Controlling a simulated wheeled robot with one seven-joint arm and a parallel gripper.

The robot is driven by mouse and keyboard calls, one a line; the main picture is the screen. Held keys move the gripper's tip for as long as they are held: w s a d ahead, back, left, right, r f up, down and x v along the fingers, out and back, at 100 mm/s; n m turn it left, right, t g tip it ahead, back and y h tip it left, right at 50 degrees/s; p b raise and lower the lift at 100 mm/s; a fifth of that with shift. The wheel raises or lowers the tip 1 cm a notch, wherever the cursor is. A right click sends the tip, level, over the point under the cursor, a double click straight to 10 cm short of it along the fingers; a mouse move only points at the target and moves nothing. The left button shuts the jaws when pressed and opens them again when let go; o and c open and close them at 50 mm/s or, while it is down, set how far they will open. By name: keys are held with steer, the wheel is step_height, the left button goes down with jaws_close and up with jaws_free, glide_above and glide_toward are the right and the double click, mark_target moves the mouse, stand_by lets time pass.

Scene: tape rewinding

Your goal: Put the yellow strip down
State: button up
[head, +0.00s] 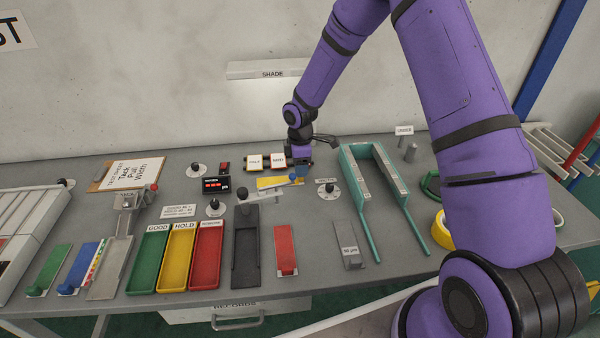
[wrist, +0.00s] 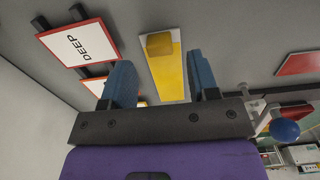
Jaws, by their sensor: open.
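The yellow strip (head: 272,183) lies flat on the grey bench, behind the dark long fixture. In the wrist view, the yellow strip (wrist: 171,75) has a raised yellow block at its far end and a pale plate under it. My gripper (head: 299,172) is low over the right part of the strip. In the wrist view, my gripper (wrist: 159,60) is open, with one blue finger to each side of the strip and nothing seen held.
A lever with a blue ball (wrist: 284,130) is at right. Green, yellow and red trays (head: 178,258) and a teal forked frame (head: 358,200) flank the dark fixture (head: 245,250).

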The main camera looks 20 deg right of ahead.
steer(key=s+d+r+m+t, duration=0.1)
steer(key=s+r+m, duration=0.15)
steer(key=r, duration=0.75)
steer(key=s+d+r+m, duration=0.1)
steer(key=s+d+r, duration=0.15)
steer(key=r, duration=0.85)
steer(key=s+d+r+m+t+h, duration=0.15)
steer(key=s+r+m, duration=0.35)
steer(key=s+r, duration=0.6)
steer(key=s+d+r+m+t, duration=0.1)
steer(key=s+r+m, duration=0.2)
steer(key=s, duration=0.7)
steer(key=s+d+r+m+t+y, duration=0.1)
steer(key=s+r+m, duration=0.3)
steer(key=s, duration=0.7)
steer(key=shift+t, duration=0.35)
steer(key=shift+y, duration=0.25)
